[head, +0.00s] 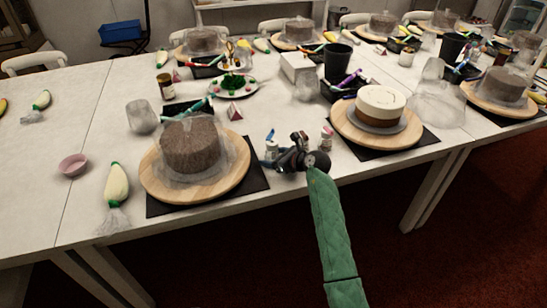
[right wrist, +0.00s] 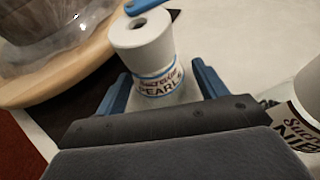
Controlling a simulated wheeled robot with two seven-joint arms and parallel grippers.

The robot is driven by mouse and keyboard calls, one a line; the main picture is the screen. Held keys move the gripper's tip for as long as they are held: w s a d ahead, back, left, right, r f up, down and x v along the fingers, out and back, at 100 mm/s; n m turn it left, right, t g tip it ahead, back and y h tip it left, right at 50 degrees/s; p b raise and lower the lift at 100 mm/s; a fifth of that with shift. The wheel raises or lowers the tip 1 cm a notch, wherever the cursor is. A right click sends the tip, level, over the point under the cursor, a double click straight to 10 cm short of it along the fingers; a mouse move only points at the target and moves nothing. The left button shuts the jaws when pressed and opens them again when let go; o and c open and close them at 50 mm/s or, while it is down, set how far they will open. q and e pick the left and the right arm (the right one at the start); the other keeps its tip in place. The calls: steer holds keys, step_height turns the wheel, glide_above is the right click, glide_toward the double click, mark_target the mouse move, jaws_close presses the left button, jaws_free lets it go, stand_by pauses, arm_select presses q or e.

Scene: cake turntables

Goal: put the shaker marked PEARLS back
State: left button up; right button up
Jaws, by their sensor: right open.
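The shaker marked PEARLS (right wrist: 148,52) is white with a blue-edged label, and its name reads clearly in the right wrist view. It stands upright between the two blue fingers of my right gripper (right wrist: 163,88), which is open around it. In the head view the same shaker (head: 271,150) shows small beside my right gripper (head: 279,149), right of the near-left cake. A second white shaker (right wrist: 308,100), its label only partly readable, is cut off at the right edge of the wrist view. In the head view a shaker with a pinkish label (head: 326,139) stands right of the gripper. My left gripper is not in view.
A wooden turntable (head: 237,186) with a wrapped brown cake (head: 188,147) stands on a dark mat left of the gripper. Another turntable (head: 340,123) with a white-topped cake (head: 381,103) is at right. Bare table lies behind the gripper.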

steer(key=shift+s+d+r, duration=0.1)
steer(key=shift+s+d, duration=0.05)
steer(key=shift+d, duration=0.05)
steer(key=b+v, duration=0.1)
steer(key=v, duration=0.9)
steer(key=shift+s+d+b, duration=0.15)
steer(key=shift+b, duration=0.2)
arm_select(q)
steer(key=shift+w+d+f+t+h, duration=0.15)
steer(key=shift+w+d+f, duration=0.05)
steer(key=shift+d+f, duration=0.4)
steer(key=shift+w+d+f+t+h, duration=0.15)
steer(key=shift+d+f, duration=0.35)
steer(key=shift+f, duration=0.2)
arm_select(e)
steer(key=shift+s+d+r, duration=0.3)
steer(key=shift+s+d, duration=0.05)
steer(key=shift+d, duration=0.05)
